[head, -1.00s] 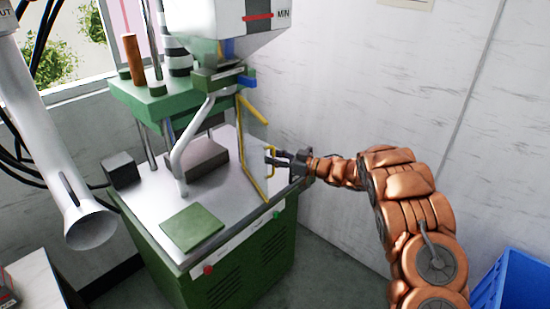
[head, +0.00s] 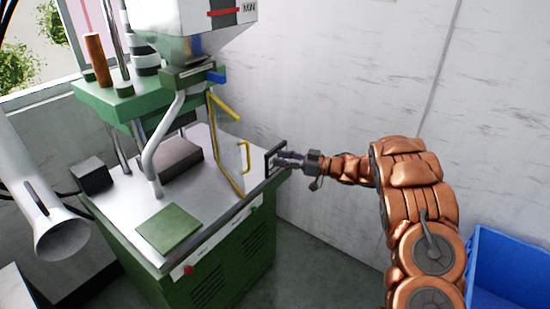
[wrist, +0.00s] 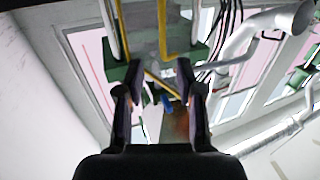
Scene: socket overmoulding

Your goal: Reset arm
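My arm (head: 410,190) is copper-coloured and reaches in from the right in the head view. My gripper (head: 278,158) is at the right edge of the green moulding machine (head: 215,280), just right of the yellow-framed clear guard (head: 229,150) and its yellow handle. In the wrist view my gripper (wrist: 155,70) shows two dark fingers spread apart with nothing held between them. The yellow frame bars (wrist: 163,30) appear beyond the fingers there. The gripper looks apart from the guard handle.
The machine top holds a green plate (head: 169,229) and a dark box (head: 92,175). A white duct nozzle (head: 60,225) hangs at the left. A blue crate (head: 510,265) stands at the lower right. A white wall (head: 340,75) is close behind the gripper.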

